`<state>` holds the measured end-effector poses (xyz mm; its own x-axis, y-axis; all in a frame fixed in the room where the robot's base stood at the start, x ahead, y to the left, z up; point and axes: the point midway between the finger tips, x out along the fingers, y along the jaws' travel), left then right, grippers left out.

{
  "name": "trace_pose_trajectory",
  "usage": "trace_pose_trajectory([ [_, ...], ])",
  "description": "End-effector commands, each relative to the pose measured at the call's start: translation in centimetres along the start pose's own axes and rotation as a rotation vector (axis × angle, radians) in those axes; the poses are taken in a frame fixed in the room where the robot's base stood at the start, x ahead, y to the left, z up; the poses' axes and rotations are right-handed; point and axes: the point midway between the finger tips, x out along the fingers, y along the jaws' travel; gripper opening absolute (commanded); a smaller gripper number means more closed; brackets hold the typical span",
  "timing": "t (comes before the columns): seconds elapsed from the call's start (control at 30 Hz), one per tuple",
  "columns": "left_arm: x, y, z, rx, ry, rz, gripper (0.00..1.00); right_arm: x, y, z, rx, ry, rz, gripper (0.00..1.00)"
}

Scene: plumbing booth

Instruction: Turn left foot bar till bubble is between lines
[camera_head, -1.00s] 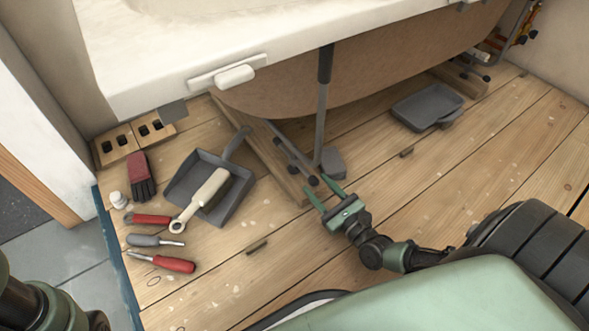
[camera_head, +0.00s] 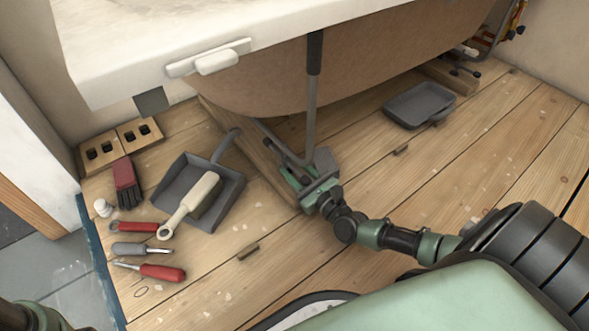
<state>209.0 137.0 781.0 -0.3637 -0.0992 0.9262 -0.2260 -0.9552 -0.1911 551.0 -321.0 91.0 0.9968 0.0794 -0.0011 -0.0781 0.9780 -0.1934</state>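The bathtub (camera_head: 400,58) stands over the plank floor, with a white rim. A small white piece (camera_head: 210,60) sits on a strip on the rim's front; no bubble or lines can be made out. Under the tub, a slim grey foot bar (camera_head: 275,138) runs above a wooden beam (camera_head: 240,137) toward my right gripper. My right gripper (camera_head: 296,177) is low at the bar's near end, its fingers overlapping it in the picture. Whether they grip it is unclear. My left arm shows only at the lower left corner; its gripper is out of view.
A grey upright pole (camera_head: 311,115) with a grey foot stands close behind my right gripper. A dustpan (camera_head: 200,190), brush (camera_head: 126,182) and several red and grey hand tools (camera_head: 150,271) lie left. A grey tray (camera_head: 419,104) lies right. The right floor is mostly clear.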

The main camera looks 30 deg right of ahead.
Motion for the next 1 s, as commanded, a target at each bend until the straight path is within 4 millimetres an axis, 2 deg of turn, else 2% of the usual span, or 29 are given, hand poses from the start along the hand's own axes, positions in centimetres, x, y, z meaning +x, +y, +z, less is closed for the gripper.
trace_pose_trajectory([
  [0.03, 0.00, 0.01, 0.00, 0.000, 0.000, 0.000, 0.53, -0.02, 0.01, -0.01, 0.000, 0.000, 0.000, 0.21],
  [0.1, 0.00, 0.01, 0.00, 0.000, 0.000, 0.000, 0.53, -0.02, 0.01, -0.01, 0.000, 0.000, 0.000, 0.01],
  [0.13, 0.00, 0.01, 0.00, 0.000, 0.000, 0.000, 0.53, -0.02, 0.02, -0.01, 0.000, 0.000, 0.000, 0.00],
  [1.0, -0.01, -0.01, 0.02, 0.000, -0.001, 0.000, 0.53, -0.06, 0.05, -0.04, -0.001, 0.000, 0.001, 0.00],
])
